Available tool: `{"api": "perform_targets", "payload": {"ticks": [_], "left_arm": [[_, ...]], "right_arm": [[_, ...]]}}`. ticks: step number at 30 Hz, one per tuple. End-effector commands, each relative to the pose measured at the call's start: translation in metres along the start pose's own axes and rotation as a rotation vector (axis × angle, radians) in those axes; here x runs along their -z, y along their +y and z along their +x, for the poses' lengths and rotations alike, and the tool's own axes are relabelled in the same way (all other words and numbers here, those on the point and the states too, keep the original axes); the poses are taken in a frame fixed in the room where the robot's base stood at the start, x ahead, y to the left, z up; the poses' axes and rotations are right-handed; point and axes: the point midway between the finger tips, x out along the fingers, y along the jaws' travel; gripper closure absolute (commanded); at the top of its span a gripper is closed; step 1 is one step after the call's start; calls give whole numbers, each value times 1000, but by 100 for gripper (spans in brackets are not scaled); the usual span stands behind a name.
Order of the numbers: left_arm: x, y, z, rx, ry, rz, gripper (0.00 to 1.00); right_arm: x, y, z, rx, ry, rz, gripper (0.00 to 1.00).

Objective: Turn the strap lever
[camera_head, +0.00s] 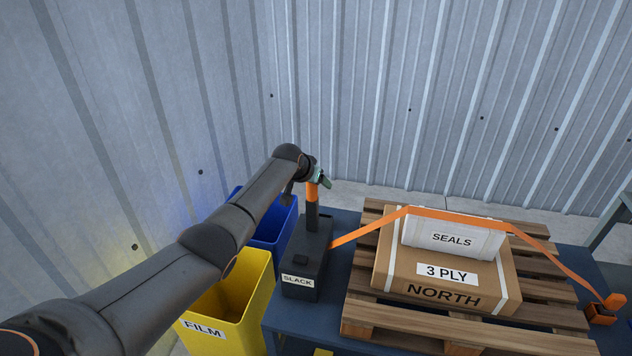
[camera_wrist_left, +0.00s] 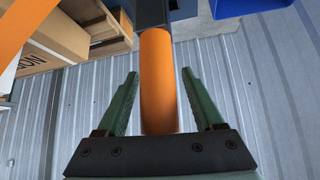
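The strap lever (camera_head: 312,208) stands about upright on a dark box (camera_head: 302,262) labelled SLACK, with a dark shaft and an orange grip (camera_head: 312,191). My left gripper (camera_head: 323,180) is at the top of this grip. In the left wrist view the orange grip (camera_wrist_left: 158,85) lies between the two green fingers of my left gripper (camera_wrist_left: 160,74), with a gap on each side, so the gripper is open around it. An orange strap (camera_head: 450,216) runs from the box over the cargo to an orange buckle (camera_head: 602,312) at the right. My right gripper is not in view.
The wooden pallet (camera_head: 470,330) carries a brown carton (camera_head: 400,262) marked NORTH and a white SEALS box (camera_head: 452,238). A yellow FILM bin (camera_head: 245,300) and a blue bin (camera_head: 275,228) stand left of the lever box. Corrugated walls (camera_head: 430,100) rise behind.

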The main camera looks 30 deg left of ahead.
Motion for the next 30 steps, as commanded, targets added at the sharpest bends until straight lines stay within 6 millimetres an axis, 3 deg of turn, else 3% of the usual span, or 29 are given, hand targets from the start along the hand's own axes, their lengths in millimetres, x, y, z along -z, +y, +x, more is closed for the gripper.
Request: {"api": "perform_targets", "payload": {"ticks": [13, 30], "left_arm": [[0, 0, -9, -1, -2, 1, 31], [0, 0, -75, 0, 0, 1, 31]], "right_arm": [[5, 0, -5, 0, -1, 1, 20], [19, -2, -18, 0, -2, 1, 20]]}}
